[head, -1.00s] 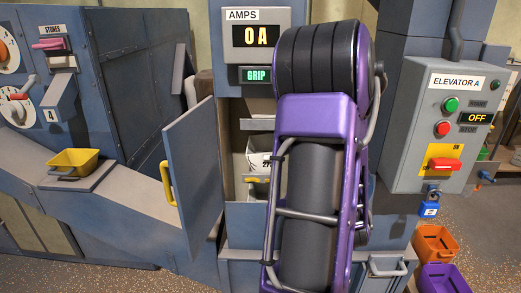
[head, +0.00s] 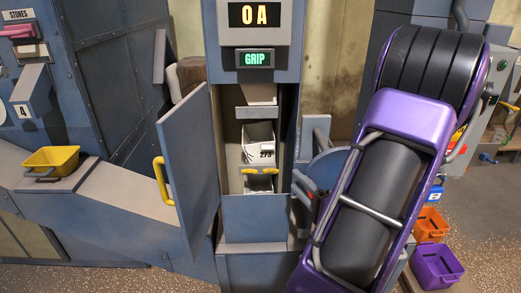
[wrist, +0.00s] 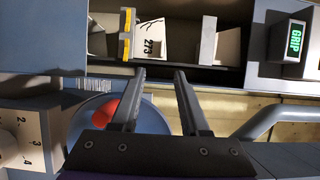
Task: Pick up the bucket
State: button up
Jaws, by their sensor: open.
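A white bucket with black digits on it (head: 260,152) sits inside the open upright elevator shaft, with a yellow piece (head: 262,170) just below it. The wrist view shows the white bucket (wrist: 155,42) beyond my fingertips, beside a yellow piece (wrist: 126,35) and a grey bar. My gripper (wrist: 160,73) is open and empty, its two fingers pointing toward the shaft opening, apart from the bucket. Other buckets are a yellow one (head: 52,162) on the left ledge, and an orange one (head: 431,224) and a purple one (head: 436,266) at lower right.
The shaft's door (head: 190,160) with a yellow handle stands open to the left. A display reading GRIP (head: 254,59) is above the opening. In the wrist view, a blue disc with a red knob (wrist: 103,107) lies left of my fingers, and a grey pipe (wrist: 270,118) lies right.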

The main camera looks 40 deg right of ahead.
jog(key=w+b, duration=0.1)
jog(key=b, duration=0.3)
send_near(269, 149)
jog(key=w, duration=0.3)
jog(key=x, duration=0.2)
jog(key=b+x, duration=0.2)
jog(key=x, duration=0.1)
jog(key=shift+w+d, duration=0.25)
jog(key=shift+d, duration=0.2)
grip_shut()
